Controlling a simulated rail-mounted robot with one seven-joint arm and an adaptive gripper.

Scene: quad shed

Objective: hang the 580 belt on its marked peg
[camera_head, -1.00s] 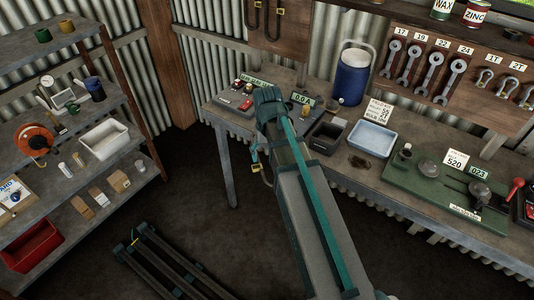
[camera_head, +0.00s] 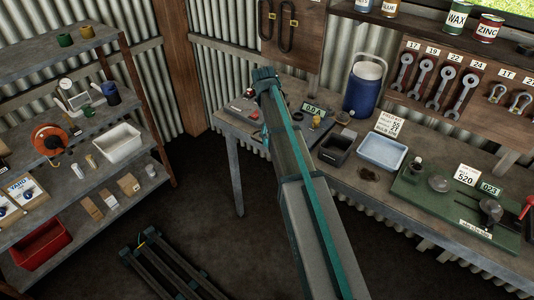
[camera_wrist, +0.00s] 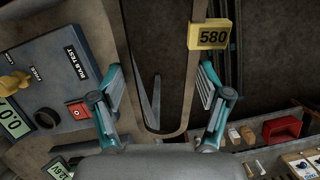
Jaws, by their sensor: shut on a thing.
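The 580 belt is a dark narrow loop in the wrist view (camera_wrist: 166,134), with a yellow tag (camera_wrist: 211,35) reading 580. In the head view my gripper (camera_head: 265,76) is at the far end of my arm, over the bench's left end. The arm hides the fingers and most of the belt there. A brown board (camera_head: 310,40) at the top holds two dark hanging belts (camera_head: 287,26). No peg marked 580 can be made out.
The workbench (camera_head: 345,190) carries a blue jug (camera_head: 363,88), a blue tray (camera_head: 382,152) and a green fixture plate (camera_head: 455,210). Wrenches (camera_head: 436,85) hang on a board to the right. Shelves (camera_head: 75,200) stand left. A low dark rack (camera_head: 165,265) lies on the floor.

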